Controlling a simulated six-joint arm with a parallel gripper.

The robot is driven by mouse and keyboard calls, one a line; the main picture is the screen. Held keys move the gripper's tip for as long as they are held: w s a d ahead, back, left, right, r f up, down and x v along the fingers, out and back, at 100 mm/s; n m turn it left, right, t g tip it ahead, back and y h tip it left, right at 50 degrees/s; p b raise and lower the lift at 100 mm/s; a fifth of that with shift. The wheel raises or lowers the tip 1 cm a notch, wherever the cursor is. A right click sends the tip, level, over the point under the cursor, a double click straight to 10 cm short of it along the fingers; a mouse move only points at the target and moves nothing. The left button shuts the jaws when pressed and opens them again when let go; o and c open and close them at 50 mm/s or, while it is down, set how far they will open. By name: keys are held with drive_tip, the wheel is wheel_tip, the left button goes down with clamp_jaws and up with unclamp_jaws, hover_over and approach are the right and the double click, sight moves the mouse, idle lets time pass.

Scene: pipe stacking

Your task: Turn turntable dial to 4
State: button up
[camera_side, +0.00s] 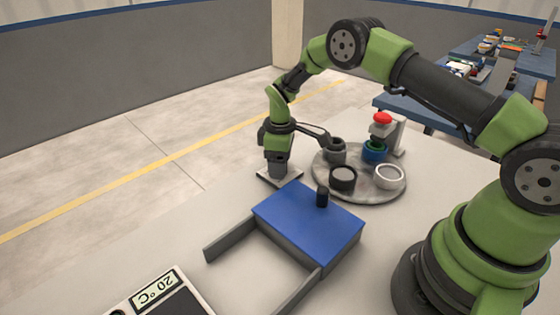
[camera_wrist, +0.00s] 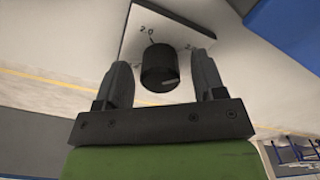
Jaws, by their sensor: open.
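The dial (camera_wrist: 159,68) is a dark round knob on a pale square plate with printed numbers; "2.0" is readable at its top edge in the wrist view. My gripper (camera_wrist: 160,72) is open, one finger on each side of the knob, with gaps visible. In the side view my gripper (camera_side: 278,172) points down over the dial plate (camera_side: 266,178) and hides the knob. The turntable (camera_side: 330,187) is a grey round disc to the right of the dial, carrying several cups.
A blue box (camera_side: 300,215) with a black knob sits in front of the dial. A red-topped device (camera_side: 382,120) stands behind the turntable. A display reading 20 °C (camera_side: 157,291) lies at the front left. The floor beyond the table's left edge is clear.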

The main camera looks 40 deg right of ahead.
drive_tip(key=c, duration=0.9)
drive_tip(key=shift+m, duration=0.3)
drive_tip(key=m, duration=0.3)
drive_tip(key=shift+m, duration=0.4)
drive_tip(key=m, duration=0.9)
drive_tip(key=shift+m, duration=2.3)
